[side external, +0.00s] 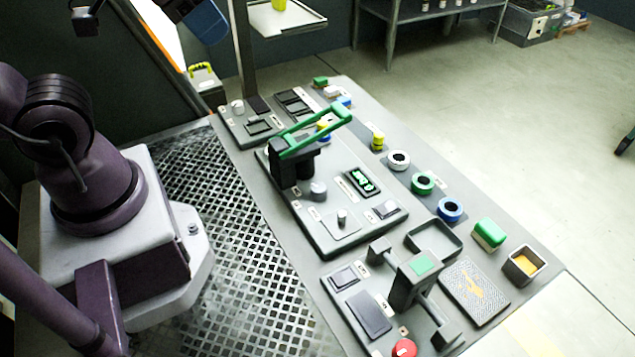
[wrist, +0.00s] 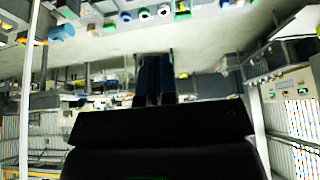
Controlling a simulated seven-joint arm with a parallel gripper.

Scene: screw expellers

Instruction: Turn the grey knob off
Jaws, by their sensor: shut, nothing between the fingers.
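A rounded grey knob (side external: 318,190) stands on the middle grey control panel, just in front of the black box with the green lever (side external: 316,128). A smaller grey knob (side external: 341,216) sits on a square plate nearby. A pale knob (side external: 237,106) is on the far panel. I cannot tell which of these is the task's knob, or how any of them is set. My gripper (wrist: 155,64) shows in the wrist view with its dark fingers together and empty, away from the panels.
The bench carries tape rolls (side external: 422,183), a green block (side external: 489,233), an open box (side external: 523,265) and a near panel with a black handle (side external: 416,283) and a red button (side external: 404,348). A perforated metal plate (side external: 230,240) lies left of the panels. The wrist view shows cluttered shelving.

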